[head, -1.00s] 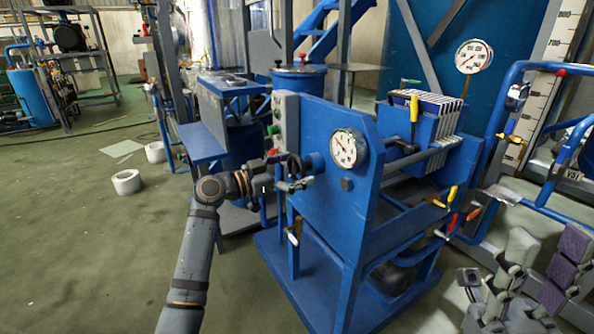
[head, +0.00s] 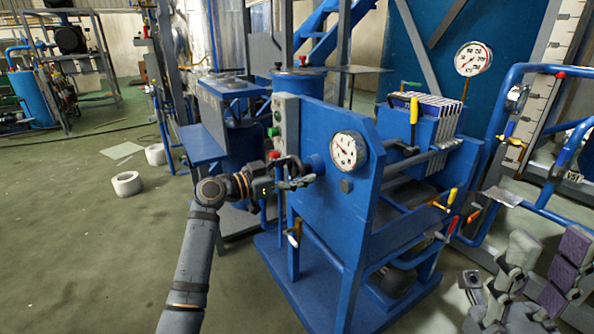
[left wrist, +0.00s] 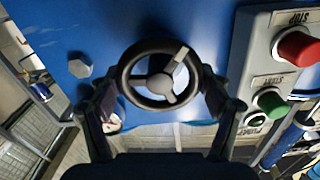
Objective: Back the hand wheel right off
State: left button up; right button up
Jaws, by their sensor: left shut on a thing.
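The hand wheel is a small black three-spoke wheel with a lighter grip, seen face-on in the left wrist view (left wrist: 160,84). It stands in front of the blue front plate (head: 318,135) of the press. My left gripper (head: 296,172) is shut on the wheel. In the left wrist view its two fingers (left wrist: 163,90) press the rim from both sides. In the head view the gripper and wrist hide much of the wheel. Parts of my right arm show at the lower right; its right gripper (head: 470,284) is small there, and its finger opening is unclear.
A control box with red and green buttons (left wrist: 270,102) is close beside the wheel. A pressure gauge (head: 347,151) and a hex bolt head (left wrist: 80,66) are on the same plate. Pipes with coloured valve handles lie to the right. Open floor lies to the left.

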dwell(0.9)
pick_arm(q)
jog(key=o, duration=1.1)
jog(key=shift+o, duration=0.2)
jog(key=v, duration=1.2)
jog(key=shift+c, duration=0.3)
